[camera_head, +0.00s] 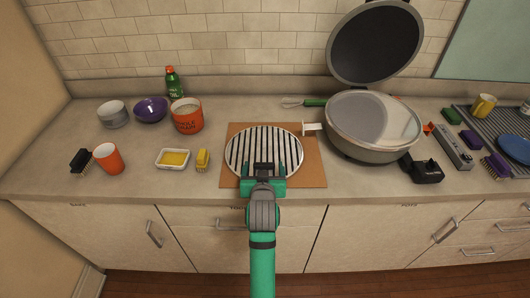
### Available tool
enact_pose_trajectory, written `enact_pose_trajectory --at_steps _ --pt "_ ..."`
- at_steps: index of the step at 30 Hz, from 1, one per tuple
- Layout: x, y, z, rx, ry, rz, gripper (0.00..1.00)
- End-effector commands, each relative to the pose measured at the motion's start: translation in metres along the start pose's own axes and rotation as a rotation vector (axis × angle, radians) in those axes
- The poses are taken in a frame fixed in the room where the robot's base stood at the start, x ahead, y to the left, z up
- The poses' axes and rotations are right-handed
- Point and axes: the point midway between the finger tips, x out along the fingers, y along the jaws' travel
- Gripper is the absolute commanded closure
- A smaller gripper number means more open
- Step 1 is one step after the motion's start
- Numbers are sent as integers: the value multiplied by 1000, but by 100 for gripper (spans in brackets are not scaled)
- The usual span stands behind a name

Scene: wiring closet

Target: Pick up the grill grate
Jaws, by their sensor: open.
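The grill grate (264,141) is a round grid of dark and light bars. It lies on a brown square board (312,176) on the counter. My gripper (264,168) is at the grate's near edge, over the front part of the board, with its jaws open. It hides part of the grate's near rim. I cannot tell whether the fingers touch the grate or stay above it.
A round grill (372,152) with its lid raised (376,42) stands right of the board. A yellow brush (203,160), a white dish (173,159) and an orange cup (108,158) stand left. The counter's front strip (150,187) is clear.

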Motion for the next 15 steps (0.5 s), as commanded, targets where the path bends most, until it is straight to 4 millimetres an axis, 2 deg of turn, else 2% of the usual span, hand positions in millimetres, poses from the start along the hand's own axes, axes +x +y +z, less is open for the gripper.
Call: enact_pose_trajectory --at_steps 5,8,13,15 --pt "0 3 0 1 0 4 20" --pt "0 4 0 2 0 6 39" --pt "0 6 0 3 1 7 78" --pt "0 6 -2 3 4 8 78"
